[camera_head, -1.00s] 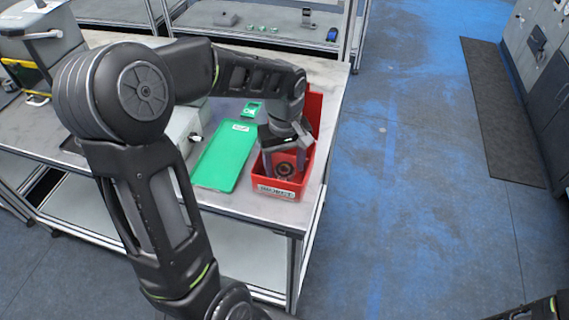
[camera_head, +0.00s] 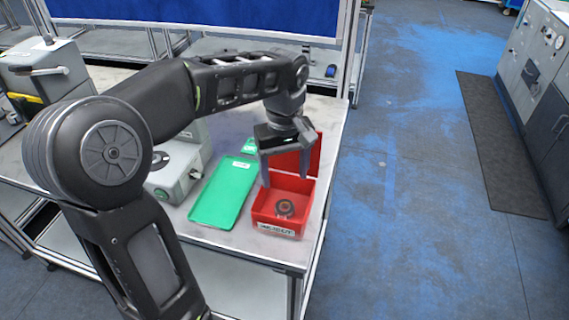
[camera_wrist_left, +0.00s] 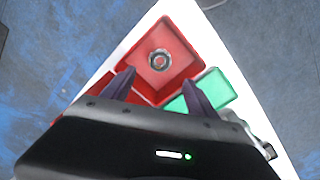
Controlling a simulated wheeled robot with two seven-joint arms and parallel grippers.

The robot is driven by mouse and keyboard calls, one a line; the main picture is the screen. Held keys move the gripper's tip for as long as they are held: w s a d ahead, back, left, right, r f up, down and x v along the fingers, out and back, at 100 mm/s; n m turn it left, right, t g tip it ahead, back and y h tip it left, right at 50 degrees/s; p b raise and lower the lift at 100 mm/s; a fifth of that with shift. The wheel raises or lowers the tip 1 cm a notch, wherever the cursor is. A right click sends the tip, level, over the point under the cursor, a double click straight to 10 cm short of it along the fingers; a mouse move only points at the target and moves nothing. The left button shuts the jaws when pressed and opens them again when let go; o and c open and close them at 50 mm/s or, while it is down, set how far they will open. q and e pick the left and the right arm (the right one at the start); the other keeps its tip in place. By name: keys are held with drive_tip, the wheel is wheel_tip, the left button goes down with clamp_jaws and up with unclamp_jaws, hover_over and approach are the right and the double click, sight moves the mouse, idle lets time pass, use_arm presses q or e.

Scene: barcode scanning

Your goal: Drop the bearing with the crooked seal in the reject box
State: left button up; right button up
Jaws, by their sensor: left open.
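The red reject box (camera_head: 280,231) stands near the front right corner of the table, with a white label on its front wall. A dark round bearing (camera_head: 285,208) lies inside it on the floor of the box. The bearing also shows in the left wrist view (camera_wrist_left: 159,60), inside the red box (camera_wrist_left: 187,49). Its seal is too small to judge. My left gripper (camera_head: 286,186) is open and empty above the box, its fingers pointing down and apart from the bearing. My right gripper does not show.
A green tray (camera_head: 223,192) lies on the table left of the box, with a smaller green piece (camera_head: 249,147) behind it. A grey device (camera_head: 178,172) stands left of the tray. The table (camera_head: 327,150) ends just right of the box, and open floor lies beyond.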

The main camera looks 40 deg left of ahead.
use_arm(q)
wheel_tip(320, 180, up, 3)
drive_tip(key=shift+f, duration=0.1)
idle(0.9)
